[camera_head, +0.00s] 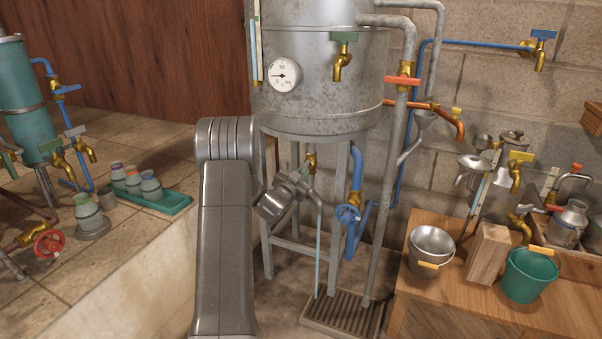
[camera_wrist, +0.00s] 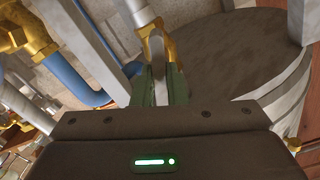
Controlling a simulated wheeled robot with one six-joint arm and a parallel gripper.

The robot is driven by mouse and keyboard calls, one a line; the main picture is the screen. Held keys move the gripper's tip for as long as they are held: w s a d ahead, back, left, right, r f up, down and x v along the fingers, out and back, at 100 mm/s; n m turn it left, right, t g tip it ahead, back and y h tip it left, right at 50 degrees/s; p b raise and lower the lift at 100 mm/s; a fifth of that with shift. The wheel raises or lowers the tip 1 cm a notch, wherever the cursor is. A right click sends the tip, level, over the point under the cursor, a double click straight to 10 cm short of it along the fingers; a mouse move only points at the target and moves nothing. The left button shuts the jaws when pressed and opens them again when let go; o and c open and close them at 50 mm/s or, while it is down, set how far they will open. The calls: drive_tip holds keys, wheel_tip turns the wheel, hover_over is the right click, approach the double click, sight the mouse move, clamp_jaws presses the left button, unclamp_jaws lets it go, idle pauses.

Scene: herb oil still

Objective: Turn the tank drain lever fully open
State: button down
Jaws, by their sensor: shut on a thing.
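The tank (camera_head: 320,105) is a weathered grey metal cylinder on legs, in the middle of the head view. Under its bottom hangs a small brass drain valve (camera_head: 312,158), which also shows in the wrist view (camera_wrist: 170,47). My gripper (camera_head: 303,176) is at this valve. In the wrist view my gripper (camera_wrist: 162,88) has its two dark green fingers closed on the pale grey drain lever (camera_wrist: 160,68), just below the brass body. My wrist and fingers hide most of the lever in the head view, so its exact angle cannot be told.
A floor grate (camera_head: 343,318) lies below. A wooden bench with a green bucket (camera_head: 530,277) is at right. A tiled ledge (camera_head: 130,228) is at left.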

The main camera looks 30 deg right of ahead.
drive_tip(key=shift+n+p, duration=0.7)
drive_tip(key=shift+n, duration=1.6)
drive_tip(key=shift+f, duration=0.1)
drive_tip(key=c, duration=1.5)
unclamp_jaws()
drive_tip(key=shift+o, duration=0.2)
drive_tip(key=shift+s+a, duration=0.1)
drive_tip(key=v, duration=1.3)
drive_tip(key=shift+s+a+p, duration=0.2)
drive_tip(key=shift+s+p, duration=0.05)
drive_tip(key=shift+p, duration=0.05)
drive_tip(key=shift+w+d, duration=0.1)
